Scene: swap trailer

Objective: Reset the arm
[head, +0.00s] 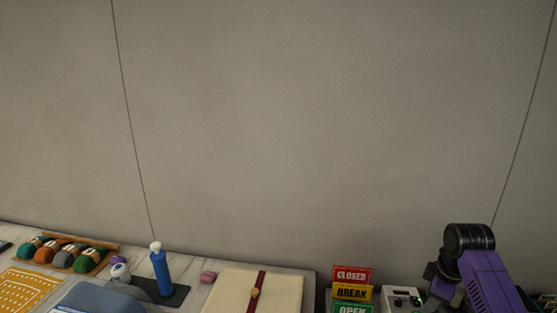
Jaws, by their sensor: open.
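My arm shows at the lower right of the head view, with a purple link and a black joint at its top. Dark parts of the arm sit just left of the purple link, in front of or beside a white box (401,298). I cannot make out my gripper or its fingertips in this view. The lower part of the arm is cut off by the bottom edge.
A covered table (195,273) runs along the bottom. It holds a tray of colored rolls (83,261), a blue bottle (160,270), a cream book (230,288) and a pink item (208,277). A sign stack (352,292) stands left of the white box. The wall above is bare.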

